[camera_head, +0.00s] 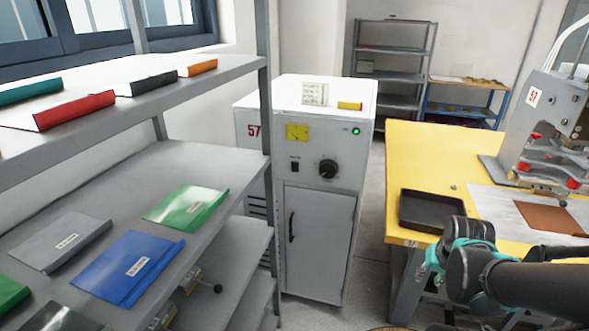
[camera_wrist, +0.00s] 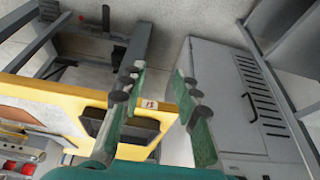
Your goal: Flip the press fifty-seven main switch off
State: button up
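A white cabinet (camera_head: 318,130) marked with a red 57 stands in the middle of the head view. Its front has a round black rotary knob (camera_head: 328,168), a small black switch (camera_head: 295,166), a yellow meter (camera_head: 297,132) and a lit green lamp (camera_head: 356,131). I cannot tell which way the small switch is set. My gripper (camera_wrist: 158,75) shows in the wrist view with its fingers apart and nothing between them. A pale cabinet door (camera_wrist: 212,85) with a black handle is to its right there; the knob and switch are not visible in that view.
A yellow table (camera_head: 405,150) with a black tray (camera_head: 430,208) and a press (camera_head: 550,130) marked 57 stands at right. A grey shelf (camera_head: 130,165) with coloured binders stands at left, its post close to the cabinet. Clear floor (camera_head: 375,215) lies between cabinet and table.

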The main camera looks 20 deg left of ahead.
jog(key=w+a+r+n, duration=0.1)
jog(key=w+a, duration=0.1)
jog(key=w, duration=0.1)
jog(key=w+a+r+n, duration=0.1)
jog(key=w+a+r, duration=0.1)
jog(key=w, duration=0.1)
jog(key=w+a+r+n, duration=0.2)
jog(key=w, duration=0.1)
jog(key=shift+a+t+y, duration=0.25)
jog(key=shift+t+y, duration=0.15)
grip_shut()
jog(key=w+a+r+n+y, duration=0.1)
jog(key=w+a+r+n, duration=0.3)
jog(key=a, duration=0.8)
jog(key=w+a+r+n+y, duration=0.1)
jog(key=w+a+r+n, duration=0.2)
jog(key=a, duration=0.9)
jog(key=w+a+r+n+t+y, duration=0.1)
jog(key=w+a+r+n, duration=0.3)
jog(key=a, duration=0.7)
jog(key=shift+w+a+r+n+y, duration=0.4)
jog(key=shift+w+n+y, duration=0.2)
jog(key=shift+w+n, duration=0.3)
jog(key=shift+w, duration=0.1)
